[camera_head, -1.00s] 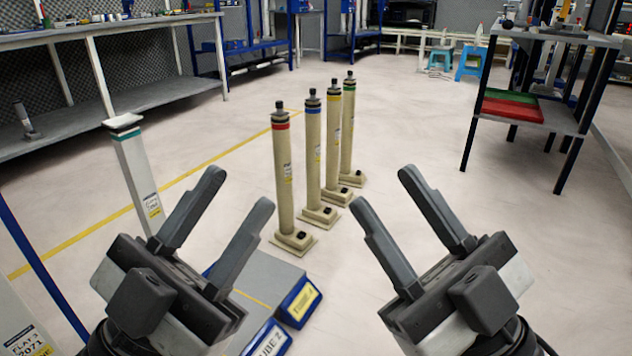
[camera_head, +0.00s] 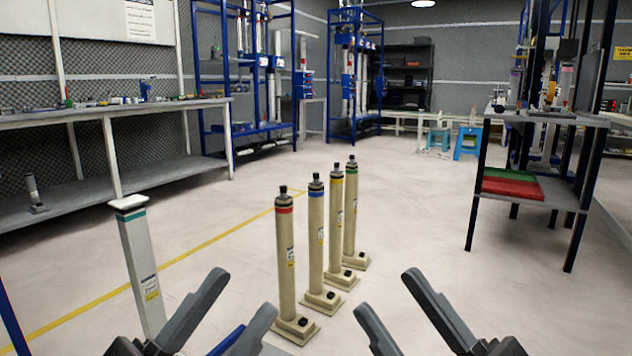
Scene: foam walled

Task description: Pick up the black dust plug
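I cannot single out a black dust plug for certain. Several tan columns stand in a row on the floor, banded red (camera_head: 285,260), blue (camera_head: 316,240), yellow (camera_head: 336,225) and green (camera_head: 350,215). Each has a small dark cap on top, such as the one on the red-banded column (camera_head: 283,190), and a small black piece on its square base, such as the nearest one (camera_head: 303,321). My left gripper (camera_head: 240,297) is open and empty at the bottom, left of the columns. My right gripper (camera_head: 388,295) is open and empty at the bottom, right of them.
A pale post (camera_head: 140,260) stands left of the columns. A long workbench (camera_head: 110,110) with small items runs along the left wall. A dark-legged table (camera_head: 545,118) with red and green trays (camera_head: 512,188) on its shelf stands right. Floor between columns and table is clear.

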